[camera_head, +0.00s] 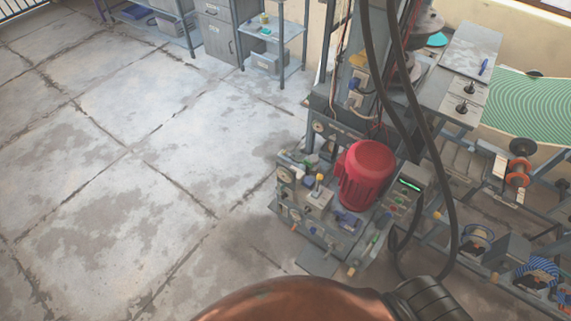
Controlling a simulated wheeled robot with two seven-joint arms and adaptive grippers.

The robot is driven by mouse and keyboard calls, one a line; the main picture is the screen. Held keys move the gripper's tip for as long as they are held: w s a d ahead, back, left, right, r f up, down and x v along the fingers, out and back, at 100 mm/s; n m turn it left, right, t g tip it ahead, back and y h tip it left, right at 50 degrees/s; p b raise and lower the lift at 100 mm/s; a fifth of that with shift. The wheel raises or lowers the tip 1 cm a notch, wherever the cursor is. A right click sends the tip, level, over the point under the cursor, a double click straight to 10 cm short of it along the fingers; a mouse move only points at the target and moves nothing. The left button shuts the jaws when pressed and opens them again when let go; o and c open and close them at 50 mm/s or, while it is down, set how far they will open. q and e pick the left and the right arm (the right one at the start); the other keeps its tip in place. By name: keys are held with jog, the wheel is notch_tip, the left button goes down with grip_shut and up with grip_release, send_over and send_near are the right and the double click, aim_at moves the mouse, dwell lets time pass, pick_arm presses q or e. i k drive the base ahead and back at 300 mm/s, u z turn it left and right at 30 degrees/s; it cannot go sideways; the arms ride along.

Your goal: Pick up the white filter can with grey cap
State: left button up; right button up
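I cannot make out a white filter can with a grey cap in the head view. Neither my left gripper nor my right gripper is in view.
A press machine with a red motor (368,175) stands right of centre, dark hoses (432,130) hanging before it. A grey table (471,47) and a green ridged mat (535,105) are upper right. A shelf rack (278,48) stands at the back. The concrete floor (110,170) is clear at left.

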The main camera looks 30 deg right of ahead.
aim_at(315, 159)
jog(key=u, duration=0.35)
jog(key=i, duration=2.9)
jog(key=z, duration=0.05)
